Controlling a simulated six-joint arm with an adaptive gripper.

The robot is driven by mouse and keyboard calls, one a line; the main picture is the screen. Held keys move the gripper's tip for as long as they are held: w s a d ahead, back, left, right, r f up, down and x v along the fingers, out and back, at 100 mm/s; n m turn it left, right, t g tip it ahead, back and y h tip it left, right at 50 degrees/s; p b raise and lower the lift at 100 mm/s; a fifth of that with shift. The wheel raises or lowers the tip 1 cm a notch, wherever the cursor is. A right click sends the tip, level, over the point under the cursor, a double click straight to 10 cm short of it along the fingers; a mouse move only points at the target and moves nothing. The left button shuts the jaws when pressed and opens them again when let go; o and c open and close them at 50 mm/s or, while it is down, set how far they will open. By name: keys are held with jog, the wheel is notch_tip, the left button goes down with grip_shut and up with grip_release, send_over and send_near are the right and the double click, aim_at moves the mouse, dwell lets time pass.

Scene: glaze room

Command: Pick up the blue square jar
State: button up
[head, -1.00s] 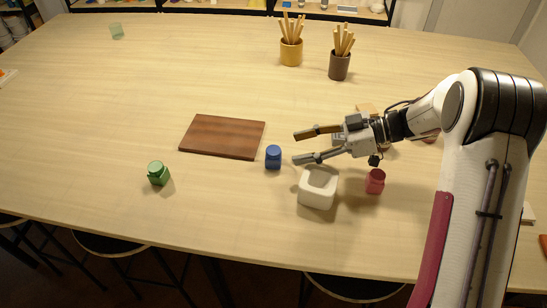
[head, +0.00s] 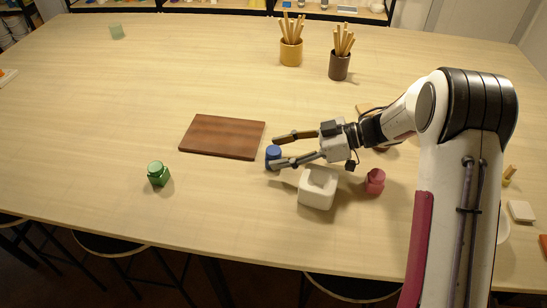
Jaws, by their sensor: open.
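The blue square jar (head: 273,152) stands upright on the table, just right of the brown wooden board. My gripper (head: 273,151) is open, pointing left, with one finger on the far side of the jar and the other on the near side. The near finger covers the jar's lower part. I cannot tell whether either finger touches it.
A white square pot (head: 318,188) stands just in front of my gripper, with a red jar (head: 375,182) to its right. A green jar (head: 158,174) stands at the left front. The wooden board (head: 222,136) lies left of the blue jar. Brush pots (head: 291,52) stand at the back.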

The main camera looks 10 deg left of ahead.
dwell(0.3)
jog(key=c, duration=1.4)
jog(key=shift+o, duration=0.2)
jog(key=shift+r, duration=0.1)
jog(key=shift+r, duration=4.95)
jog(key=shift+c, duration=0.2)
